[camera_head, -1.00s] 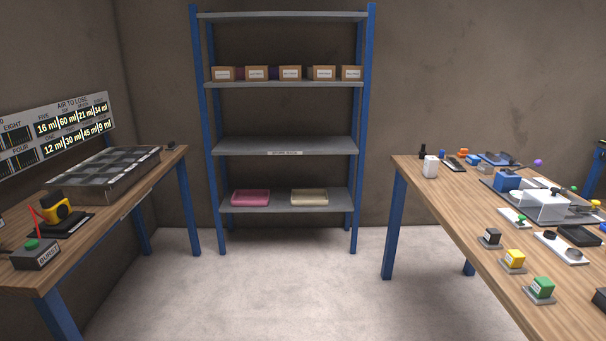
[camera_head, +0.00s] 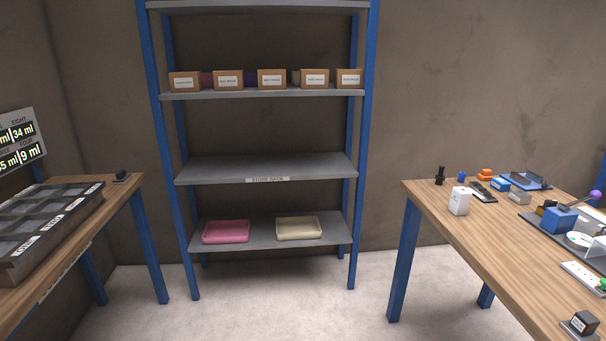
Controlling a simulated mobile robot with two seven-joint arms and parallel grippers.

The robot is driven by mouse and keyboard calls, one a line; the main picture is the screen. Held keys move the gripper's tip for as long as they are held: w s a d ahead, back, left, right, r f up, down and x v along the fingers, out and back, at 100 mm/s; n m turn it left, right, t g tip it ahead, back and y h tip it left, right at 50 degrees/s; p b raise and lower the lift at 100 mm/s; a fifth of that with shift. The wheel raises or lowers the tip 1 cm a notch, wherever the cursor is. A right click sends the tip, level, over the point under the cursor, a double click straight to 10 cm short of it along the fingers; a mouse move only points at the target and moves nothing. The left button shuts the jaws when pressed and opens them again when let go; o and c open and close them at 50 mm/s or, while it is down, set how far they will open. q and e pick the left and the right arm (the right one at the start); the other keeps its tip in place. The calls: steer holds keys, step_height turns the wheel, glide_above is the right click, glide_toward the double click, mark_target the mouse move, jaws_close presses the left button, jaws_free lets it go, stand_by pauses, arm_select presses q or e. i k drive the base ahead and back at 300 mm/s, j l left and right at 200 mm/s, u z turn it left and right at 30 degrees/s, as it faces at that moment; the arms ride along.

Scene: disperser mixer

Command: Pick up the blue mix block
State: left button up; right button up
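No block that I can surely tell as the blue mix block is in view. On the right table, a small blue block with a pale label (camera_head: 501,184) lies toward the far end, and a small blue cylinder-like piece (camera_head: 461,176) stands near the back edge. A black block on a grey stand (camera_head: 582,323) is at the bottom right. Neither of my grippers is in view.
The right workbench (camera_head: 470,245) also holds a white container (camera_head: 459,201), a blue lever device (camera_head: 559,220) and a blue tray (camera_head: 526,180). A shelf rack (camera_head: 266,169) stands ahead. A compartment tray (camera_head: 45,225) sits on the left bench. Floor between is clear.

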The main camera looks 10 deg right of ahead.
mark_target(501, 184)
steer(key=i+z, duration=0.35)
steer(key=i, duration=0.2)
steer(key=i+j+z, duration=0.25)
steer(key=i+z, duration=0.15)
steer(key=i+j+z, duration=1.3)
steer(key=j+z, duration=0.3)
steer(key=j, duration=0.65)
